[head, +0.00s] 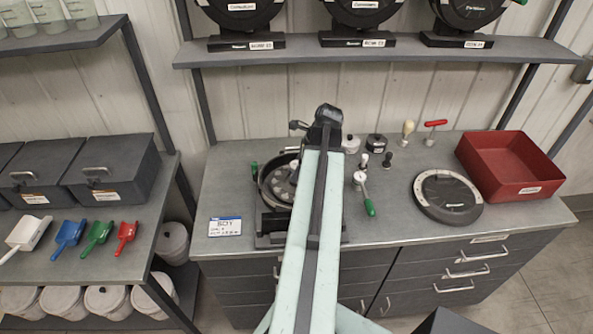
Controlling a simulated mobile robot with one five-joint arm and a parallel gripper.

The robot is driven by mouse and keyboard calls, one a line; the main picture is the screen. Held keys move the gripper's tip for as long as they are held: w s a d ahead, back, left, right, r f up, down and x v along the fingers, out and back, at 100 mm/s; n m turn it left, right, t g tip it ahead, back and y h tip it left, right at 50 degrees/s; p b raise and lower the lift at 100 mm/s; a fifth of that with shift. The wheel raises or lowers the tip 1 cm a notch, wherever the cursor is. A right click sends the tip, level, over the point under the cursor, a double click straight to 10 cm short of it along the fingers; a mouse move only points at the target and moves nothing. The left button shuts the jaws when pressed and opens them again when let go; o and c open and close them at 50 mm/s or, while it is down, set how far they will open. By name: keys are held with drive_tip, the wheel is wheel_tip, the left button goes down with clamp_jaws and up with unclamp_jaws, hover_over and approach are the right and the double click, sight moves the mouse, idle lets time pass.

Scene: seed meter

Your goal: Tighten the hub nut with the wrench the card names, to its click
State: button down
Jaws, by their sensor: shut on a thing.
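My arm reaches over the bench, and its dark end, my gripper (327,116), is above the back of the bench, just right of the seed meter. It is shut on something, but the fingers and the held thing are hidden. The seed meter (272,185) is an open round housing with pale discs inside, partly covered by my arm; its hub nut cannot be made out. The white and blue card (225,226) lies at the front left, its small print unreadable. A green-handled tool (366,198) lies right of my arm. A red-handled tool (435,126) stands at the back.
A black disc with a pale ring (449,195) and a red bin (512,166) are on the right. A cream-handled tool (408,130) and small dark parts stand behind. A shelf (390,52) with round housings hangs above. Coloured scoops (98,236) lie on the left rack.

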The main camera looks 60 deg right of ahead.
drive_tip(key=shift+f+b, duration=0.25)
drive_tip(key=shift+b, duration=0.05)
drive_tip(key=c, duration=0.7)
unclamp_jaws()
drive_tip(key=shift+o, duration=0.5)
drive_tip(key=o, duration=0.4)
drive_tip(key=shift+r, duration=0.1)
wheel_tip(320, 180, up, 6)
drive_tip(key=p, duration=0.6)
